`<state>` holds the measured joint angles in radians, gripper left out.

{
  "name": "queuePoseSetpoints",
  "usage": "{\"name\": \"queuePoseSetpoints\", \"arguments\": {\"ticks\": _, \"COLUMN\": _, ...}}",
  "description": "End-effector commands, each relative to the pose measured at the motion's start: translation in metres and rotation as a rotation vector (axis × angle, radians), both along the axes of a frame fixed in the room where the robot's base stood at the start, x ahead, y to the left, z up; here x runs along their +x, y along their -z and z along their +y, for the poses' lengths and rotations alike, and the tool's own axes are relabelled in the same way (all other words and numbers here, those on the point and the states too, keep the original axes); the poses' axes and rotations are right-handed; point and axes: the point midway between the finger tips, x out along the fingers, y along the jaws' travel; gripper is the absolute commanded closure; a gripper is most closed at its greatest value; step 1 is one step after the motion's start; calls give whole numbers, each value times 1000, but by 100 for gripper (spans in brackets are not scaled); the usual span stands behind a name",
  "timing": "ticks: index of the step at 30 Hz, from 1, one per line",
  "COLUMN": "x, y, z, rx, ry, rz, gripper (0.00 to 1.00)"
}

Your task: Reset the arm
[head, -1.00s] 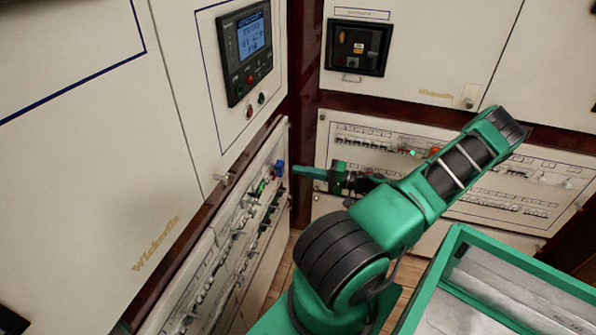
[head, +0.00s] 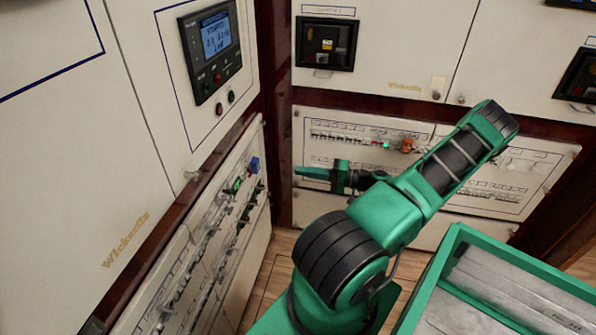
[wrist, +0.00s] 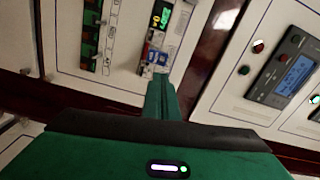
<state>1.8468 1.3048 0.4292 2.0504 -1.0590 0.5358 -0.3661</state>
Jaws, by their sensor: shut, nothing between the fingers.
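My green and black arm (head: 400,210) stands in front of the cabinets in the head view, bent at the elbow. My gripper (head: 312,173) is at its left end, fingers closed together and empty, pointing left. It is in front of the right breaker panel and apart from the left breaker panel (head: 222,225) in the picture. I cannot tell the gap to that panel.
The right breaker panel (head: 480,205) has rows of breakers and a green light. A control screen (head: 212,48) is on the left cabinet and shows in the wrist view (wrist: 295,75). My green-rimmed tray (head: 433,265) is at lower right. Wooden floor (head: 270,268) shows between.

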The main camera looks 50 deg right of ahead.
Motion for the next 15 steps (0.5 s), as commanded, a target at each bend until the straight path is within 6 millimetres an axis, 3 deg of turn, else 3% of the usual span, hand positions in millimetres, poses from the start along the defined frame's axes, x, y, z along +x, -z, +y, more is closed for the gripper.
{"name": "queuePoseSetpoints", "arguments": {"ticks": 10, "x": -1, "y": 0, "z": -1, "rx": -1, "ry": 0, "rz": 3, "gripper": 100}}
{"name": "queuePoseSetpoints", "arguments": {"ticks": 15, "x": 4, "y": 2, "z": 18, "rx": -27, "ry": -83, "rz": 79, "gripper": 100}}
